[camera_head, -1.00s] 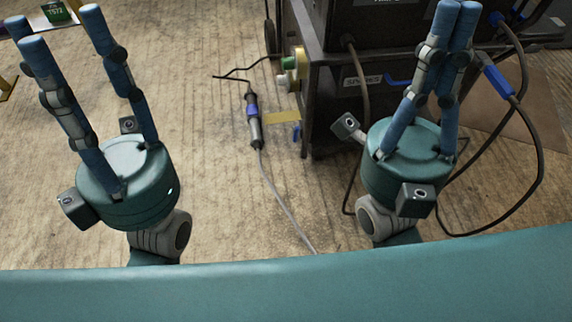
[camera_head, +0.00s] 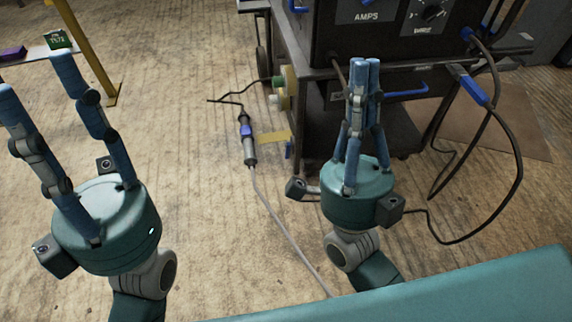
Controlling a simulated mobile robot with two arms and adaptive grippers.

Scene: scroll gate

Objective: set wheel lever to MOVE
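The dark wheeled cart (camera_head: 390,133) stands at the upper right. I cannot tell whether this is the wheel lever, and no MOVE marking is readable. My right gripper (camera_head: 364,64) has its fingers together with nothing seen between them, and they overlap the cart's front in the picture. My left gripper (camera_head: 35,75) is open and empty over the floor at the left, well away from the cart.
A machine with an AMPS label (camera_head: 367,17) sits on the cart. A torch-like tool (camera_head: 248,140) and its grey cable (camera_head: 284,218) lie on the floor between my grippers. A black cable (camera_head: 519,163) loops at the right. A yellow post (camera_head: 88,50) stands at the left.

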